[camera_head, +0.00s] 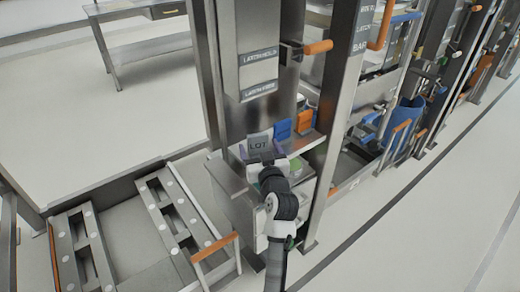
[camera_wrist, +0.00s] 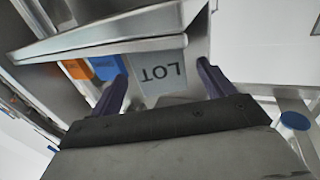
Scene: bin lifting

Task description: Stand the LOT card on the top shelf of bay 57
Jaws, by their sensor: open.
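The LOT card (camera_head: 259,143) is a grey plate with dark lettering, standing roughly upright at the shelf (camera_head: 300,143) of the metal rack in the head view. In the wrist view the LOT card (camera_wrist: 163,75) appears upside down, between and beyond my two purple fingers. My gripper (camera_head: 262,155) is open around the card, with a visible gap between each finger and the card's sides. In the wrist view the fingertips of my gripper (camera_wrist: 163,68) lie either side of it. The card's lower edge is hidden in the head view. I cannot read a bay number 57.
A low metal frame (camera_head: 130,225) is at the left. The floor at right is clear.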

